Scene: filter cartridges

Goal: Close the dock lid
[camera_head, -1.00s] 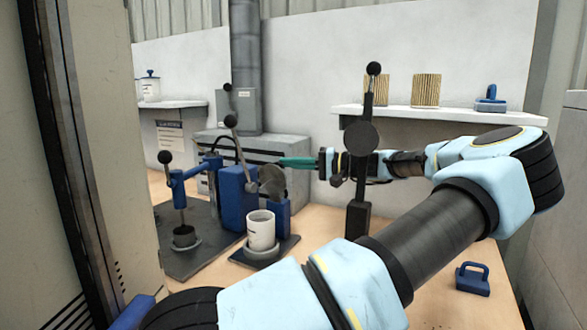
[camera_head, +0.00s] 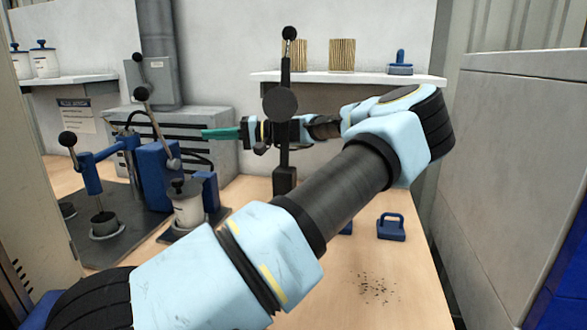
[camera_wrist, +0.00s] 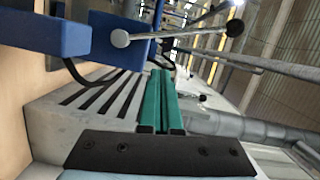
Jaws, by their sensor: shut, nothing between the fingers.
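The dock is a blue upright block (camera_head: 157,176) on a dark plate, with a white cup (camera_head: 188,209) standing in front of it. The dark round lid (camera_head: 184,188), with a small knob, lies down over the cup's mouth. Whether it is fully seated is too small to tell. My gripper (camera_head: 208,133) is behind and above the dock, to its right, pointing left with its green fingers together and empty. It looks clear of the lid. The wrist view shows the shut fingers (camera_wrist: 161,100); the lid cannot be made out there.
A blue press arm (camera_head: 92,180) with a ball-topped lever stands left of the dock. A black post (camera_head: 285,150) with a disc rises near my forearm. A blue handled block (camera_head: 391,230) and dark crumbs (camera_head: 375,287) are on the bench. The back shelf (camera_head: 345,77) holds pleated cartridges.

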